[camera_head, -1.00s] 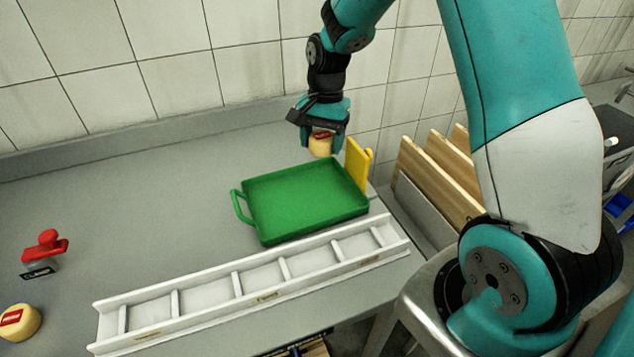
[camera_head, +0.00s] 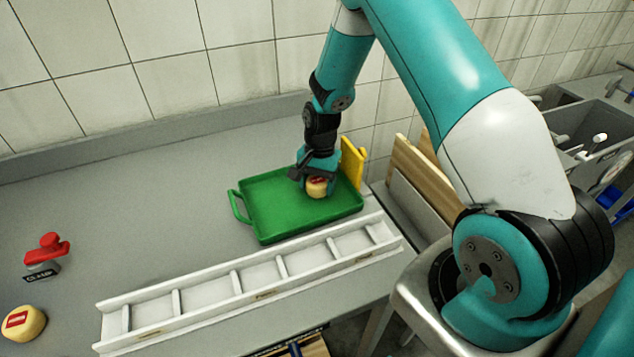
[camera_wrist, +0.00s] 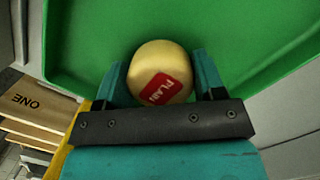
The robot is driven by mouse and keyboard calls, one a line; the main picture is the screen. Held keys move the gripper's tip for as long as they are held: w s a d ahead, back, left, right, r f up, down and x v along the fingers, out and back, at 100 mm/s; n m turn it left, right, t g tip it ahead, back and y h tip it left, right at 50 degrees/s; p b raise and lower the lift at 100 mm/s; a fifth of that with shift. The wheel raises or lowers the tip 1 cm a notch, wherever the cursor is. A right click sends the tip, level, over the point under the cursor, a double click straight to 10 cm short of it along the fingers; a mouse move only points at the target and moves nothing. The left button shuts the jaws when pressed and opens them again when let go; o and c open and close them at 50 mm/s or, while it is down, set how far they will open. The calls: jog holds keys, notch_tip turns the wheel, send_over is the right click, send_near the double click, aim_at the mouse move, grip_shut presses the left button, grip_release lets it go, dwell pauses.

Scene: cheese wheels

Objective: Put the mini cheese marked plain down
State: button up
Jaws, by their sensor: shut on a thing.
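The mini cheese marked plain (camera_wrist: 160,62) is a small yellow wheel with a red label. In the head view the same cheese (camera_head: 316,189) is over the right part of the green tray (camera_head: 265,215). My gripper (camera_head: 316,184) is shut on it, with one finger on each side in the wrist view (camera_wrist: 162,82). The tray floor shows behind the cheese. I cannot tell whether the cheese touches the tray.
A white divided rack (camera_head: 255,282) lies in front of the tray. A yellow board (camera_head: 352,163) stands at the tray's right back corner. Another cheese (camera_head: 24,323) and a red-handled stamp (camera_head: 47,252) are at the left. The counter between the stamp and the tray is clear.

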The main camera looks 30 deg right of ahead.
jog(key=shift+f, duration=0.1)
jog(key=o, duration=1)
jog(key=shift+w+r, duration=0.1)
jog(key=shift+r, duration=0.45)
notch_tip(320, 180, up, 10)
jog(key=d+r+b, duration=0.1)
jog(key=b, duration=0.2)
jog(key=s+a+r+n, duration=0.3)
jog(key=a+r+n, duration=0.1)
jog(key=a+r, duration=0.2)
jog(key=s+a+r+n+y, duration=0.1)
jog(key=s+a+r+n, duration=0.1)
jog(key=s+a+n, duration=0.2)
jog(key=s+a+r+n+y, duration=0.1)
jog(key=s+a+r+n, duration=0.2)
jog(key=s, duration=0.7)
jog(key=s+a+r+n+t, duration=0.1)
jog(key=s+a+r+n, duration=0.2)
jog(key=s+a+n, duration=0.3)
jog(key=shift+s+a+r+n+y, duration=0.15)
jog(key=shift+s+n+y, duration=0.1)
jog(key=shift+s, duration=0.2)
jog(key=shift+s+a+r+n+y, duration=0.15)
jog(key=shift+s+n, duration=0.1)
jog(key=shift+s, duration=0.2)
